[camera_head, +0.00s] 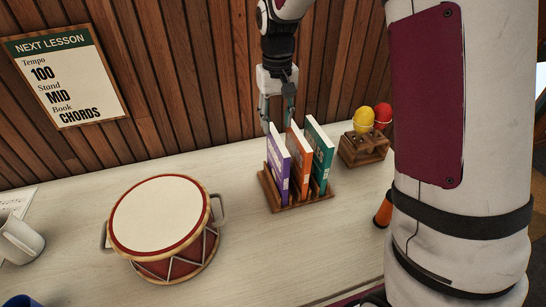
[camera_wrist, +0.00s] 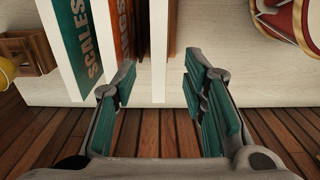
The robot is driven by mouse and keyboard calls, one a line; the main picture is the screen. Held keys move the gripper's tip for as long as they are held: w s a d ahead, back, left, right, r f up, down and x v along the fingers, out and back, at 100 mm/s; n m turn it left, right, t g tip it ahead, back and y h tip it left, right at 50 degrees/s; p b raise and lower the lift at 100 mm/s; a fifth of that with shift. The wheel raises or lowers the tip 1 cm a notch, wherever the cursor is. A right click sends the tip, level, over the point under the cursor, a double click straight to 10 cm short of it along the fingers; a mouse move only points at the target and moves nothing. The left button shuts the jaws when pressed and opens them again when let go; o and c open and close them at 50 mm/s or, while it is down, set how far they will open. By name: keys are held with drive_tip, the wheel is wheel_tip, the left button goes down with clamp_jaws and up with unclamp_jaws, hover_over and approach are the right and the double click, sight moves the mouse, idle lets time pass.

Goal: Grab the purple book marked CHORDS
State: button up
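The purple book (camera_head: 278,164) stands upright at the left end of a wooden rack (camera_head: 308,201), beside an orange book (camera_head: 299,158) and a green book (camera_head: 321,151). I cannot read its title. My gripper (camera_head: 277,116) points down just above and behind the purple book's upper edge. In the wrist view, my gripper (camera_wrist: 160,84) is open, and the purple book's pale page edge (camera_wrist: 158,50) lies between the two green-padded fingers in the picture. I cannot tell how deep the fingers reach around it. The green book (camera_wrist: 78,40) reads SCALES.
A red drum (camera_head: 160,215) stands left of the rack. A wooden holder (camera_head: 362,150) with yellow and red shakers is on the right. A wooden wall rises behind the table, with a lesson sign (camera_head: 65,75) naming CHORDS. Pale tabletop (camera_head: 290,250) is clear in front.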

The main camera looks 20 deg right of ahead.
sight(276, 138)
wheel_tip(276, 138, down, 8)
drive_tip(key=shift+s+f+p, duration=0.1)
drive_tip(key=shift+f+p, duration=0.1)
drive_tip(key=shift+p, duration=0.1)
drive_tip(key=shift+s+d+f+p, duration=0.1)
drive_tip(key=shift+f+p, duration=0.15)
drive_tip(key=shift+f, duration=1.05)
drive_tip(key=shift+s+f+p, duration=0.1)
drive_tip(key=shift+f+p, duration=0.15)
drive_tip(key=shift+f, duration=1.05)
clamp_jaws()
